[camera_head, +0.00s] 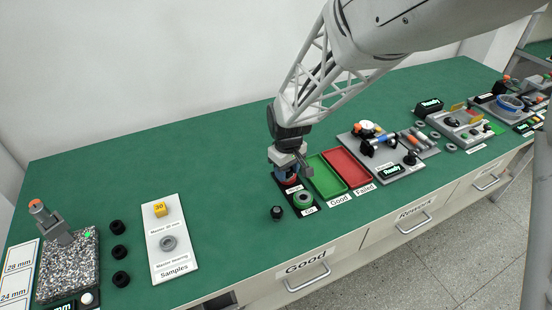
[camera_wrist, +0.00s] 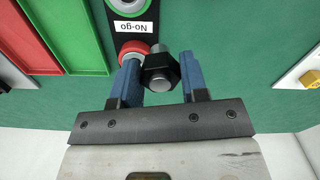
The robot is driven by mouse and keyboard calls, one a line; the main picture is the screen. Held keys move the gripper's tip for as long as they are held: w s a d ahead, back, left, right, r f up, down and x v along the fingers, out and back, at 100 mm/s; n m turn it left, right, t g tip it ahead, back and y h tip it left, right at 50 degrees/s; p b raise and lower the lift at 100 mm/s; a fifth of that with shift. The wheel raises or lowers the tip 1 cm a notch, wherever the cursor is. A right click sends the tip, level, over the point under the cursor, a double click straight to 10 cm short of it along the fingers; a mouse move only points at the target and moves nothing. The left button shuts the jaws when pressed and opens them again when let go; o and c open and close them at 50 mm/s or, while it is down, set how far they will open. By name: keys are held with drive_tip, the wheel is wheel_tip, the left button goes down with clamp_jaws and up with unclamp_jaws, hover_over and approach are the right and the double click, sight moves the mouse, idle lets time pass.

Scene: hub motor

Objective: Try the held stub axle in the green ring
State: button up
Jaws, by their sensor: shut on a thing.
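My gripper (camera_head: 290,172) is above the dark gauge plate, near the red No-go ring (camera_head: 288,182). Its two blue fingers (camera_wrist: 160,80) are shut on the stub axle (camera_wrist: 158,74), a black hexagonal piece with a grey metal shaft. In the head view the fingers hide most of the axle. The green ring (camera_head: 303,199) lies at the front of the plate by the "Go" label, in front of and a little right of the gripper. The red ring (camera_wrist: 133,50) shows beside the left finger there, partly covered; contact cannot be told.
The green Good tray (camera_head: 327,176) and red Failed tray (camera_head: 347,170) stand right of the plate. A black knob-like part (camera_head: 277,213) stands on the table left of the green ring. A Samples board (camera_head: 172,240) lies further left, with clear table between.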

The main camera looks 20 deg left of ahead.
sight(304, 191)
drive_tip(key=d+m, duration=0.1)
drive_tip(key=d, duration=0.2)
drive_tip(key=d+f+m, duration=0.1)
drive_tip(key=d, duration=0.1)
drive_tip(key=shift+w+d+m, duration=0.15)
drive_tip(key=shift+d+m, duration=0.15)
drive_tip(key=shift+f, duration=2)
drive_tip(key=shift+f, duration=1.3)
idle(3.9)
